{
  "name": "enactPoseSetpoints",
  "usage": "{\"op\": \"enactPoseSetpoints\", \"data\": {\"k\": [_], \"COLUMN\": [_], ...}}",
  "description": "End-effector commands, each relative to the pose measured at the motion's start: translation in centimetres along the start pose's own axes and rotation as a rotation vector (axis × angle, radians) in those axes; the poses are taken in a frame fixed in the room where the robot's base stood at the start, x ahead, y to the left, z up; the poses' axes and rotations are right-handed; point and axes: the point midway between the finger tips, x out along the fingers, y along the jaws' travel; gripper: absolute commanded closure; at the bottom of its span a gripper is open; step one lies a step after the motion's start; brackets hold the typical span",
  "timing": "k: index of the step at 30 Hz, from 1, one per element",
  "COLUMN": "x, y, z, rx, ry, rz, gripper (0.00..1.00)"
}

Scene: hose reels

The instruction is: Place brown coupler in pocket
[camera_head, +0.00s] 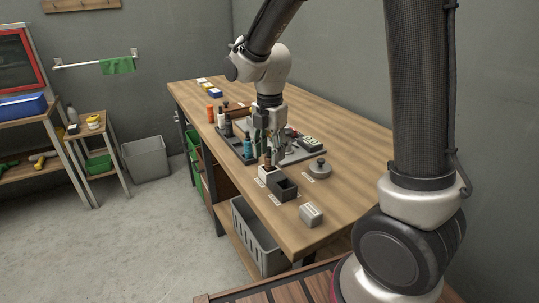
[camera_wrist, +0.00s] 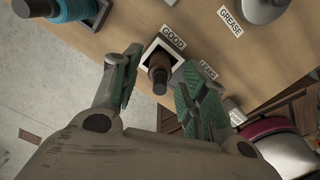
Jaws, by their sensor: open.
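The brown coupler (camera_wrist: 158,72) stands in the white-rimmed pocket (camera_wrist: 148,52) by the GOOD label, its dark end towards the wrist camera. In the head view the coupler (camera_head: 268,158) shows at the white pocket (camera_head: 264,179), partly behind the fingers. My gripper (camera_wrist: 157,92) is open, one green-padded finger on each side of the coupler, with a visible gap on both sides in the wrist view. In the head view my gripper (camera_head: 265,152) is right above the pocket. How deep the coupler sits is hidden.
A dark pocket (camera_head: 286,189) stands beside the white one, by a LEAKS label (camera_wrist: 208,71). A round grey lidded thing (camera_head: 319,169) and a grey block (camera_head: 311,215) are nearby. A tray with blue (camera_head: 247,146) and dark bottles lies behind.

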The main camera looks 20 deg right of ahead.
Motion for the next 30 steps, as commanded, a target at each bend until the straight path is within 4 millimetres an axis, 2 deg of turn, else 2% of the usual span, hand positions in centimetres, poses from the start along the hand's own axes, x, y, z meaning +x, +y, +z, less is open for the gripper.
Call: {"op": "enactPoseSetpoints", "data": {"k": [6, 12, 16, 23, 26, 29, 30], "x": [-5.0, -8.9, -10.3, -11.2, -12.4, -14.0, -14.6], "y": [0.1, 0.0, 0.0, -0.5, -2.8, -7.1, -9.1], "z": [0.0, 0.0, 0.0, 0.2, 0.9, 1.8, 2.1], "rx": [0.000, 0.000, 0.000, 0.036, 0.209, 0.543, 0.707], "ry": [-0.001, -0.001, 0.000, -0.002, -0.007, -0.006, -0.001], "rz": [0.006, 0.004, 0.001, 0.008, 0.040, 0.102, 0.135], "gripper": [0.56, 0.56, 0.56, 0.56, 0.56, 0.56, 0.56]}}
